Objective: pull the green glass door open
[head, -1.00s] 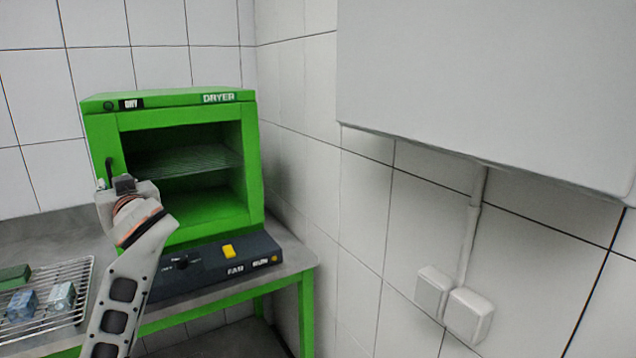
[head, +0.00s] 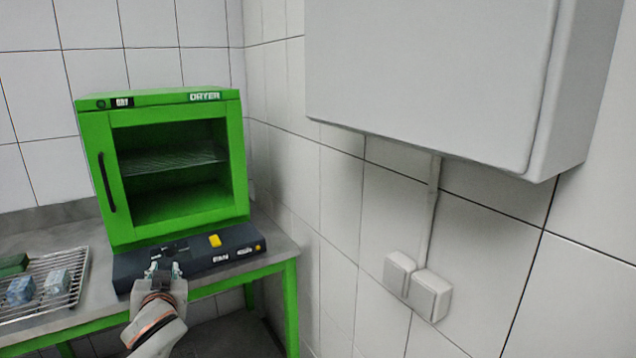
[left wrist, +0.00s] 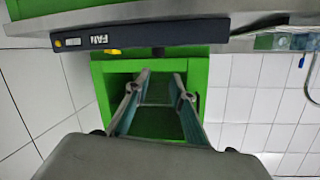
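The green dryer (head: 165,97) stands on the bench with its framed glass door (head: 180,215) facing me. The door looks shut. A dark vertical handle (head: 106,183) is on the door's left side, and a wire shelf shows through the glass. My left gripper (head: 164,268) is in front of the control panel, below and to the right of the handle, apart from it. Its fingers are spread and empty. In the left wrist view, which is upside down, the open fingers (left wrist: 162,88) overlap the green dryer front (left wrist: 100,100). My right gripper is not in view.
The dark control panel (head: 190,256) with a yellow switch (head: 215,240) lies before the dryer. A wire rack (head: 72,285) with small blue-grey blocks is on the bench at left. A grey wall cabinet (head: 430,80) hangs at right.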

